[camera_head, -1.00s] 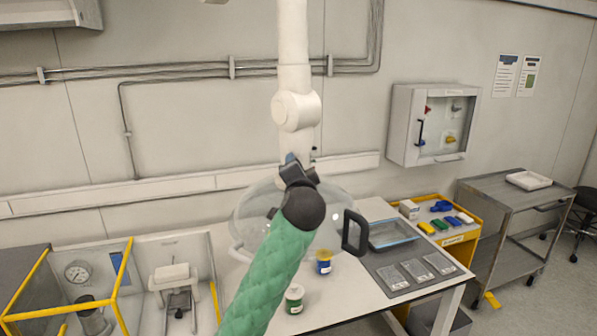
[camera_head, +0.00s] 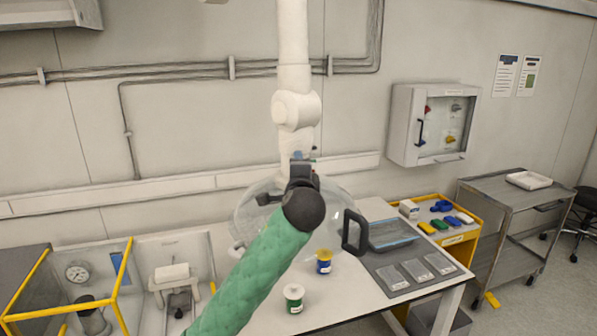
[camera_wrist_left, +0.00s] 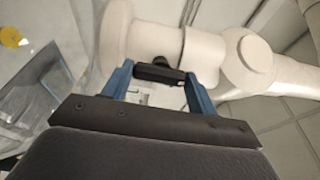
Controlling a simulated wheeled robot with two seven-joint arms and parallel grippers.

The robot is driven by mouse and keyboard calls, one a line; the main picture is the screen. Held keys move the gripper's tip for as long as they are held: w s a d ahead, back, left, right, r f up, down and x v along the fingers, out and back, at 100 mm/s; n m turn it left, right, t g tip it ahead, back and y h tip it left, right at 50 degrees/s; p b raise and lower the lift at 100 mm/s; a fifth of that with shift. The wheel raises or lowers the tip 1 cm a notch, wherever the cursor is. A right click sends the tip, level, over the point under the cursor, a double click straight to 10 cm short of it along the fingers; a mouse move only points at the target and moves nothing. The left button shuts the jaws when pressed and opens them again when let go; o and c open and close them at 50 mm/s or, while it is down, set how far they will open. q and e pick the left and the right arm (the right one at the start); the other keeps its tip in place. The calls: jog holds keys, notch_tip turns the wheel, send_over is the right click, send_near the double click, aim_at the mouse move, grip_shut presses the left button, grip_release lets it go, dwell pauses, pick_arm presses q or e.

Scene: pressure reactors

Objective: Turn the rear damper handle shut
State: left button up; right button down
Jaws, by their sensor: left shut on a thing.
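A white jointed extraction arm (camera_head: 295,108) hangs down in front of the wall, with a clear dome hood (camera_head: 255,215) at its lower end. My left gripper (camera_head: 300,160), at the end of the green-sleeved arm, is at the lower white tube just above the dome. In the left wrist view, the blue fingers of my left gripper (camera_wrist_left: 160,74) are shut on a short black damper handle (camera_wrist_left: 158,73) beside the white tube joint. In the head view my gripper hides most of the handle. My right gripper is not in view.
A white bench (camera_head: 330,287) below carries a green-labelled jar (camera_head: 294,298), a blue jar (camera_head: 324,262) and a grey mat with plates. A black loop handle (camera_head: 354,232) stands at the dome's right. A yellow-framed clear enclosure (camera_head: 68,285) is at left, a steel cart (camera_head: 520,215) at right.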

pick_arm(q)
jog(key=shift+a, duration=0.1)
jog(key=o, duration=0.8)
jog(key=shift+o, duration=1)
jog(key=shift+w+a+f, duration=0.1)
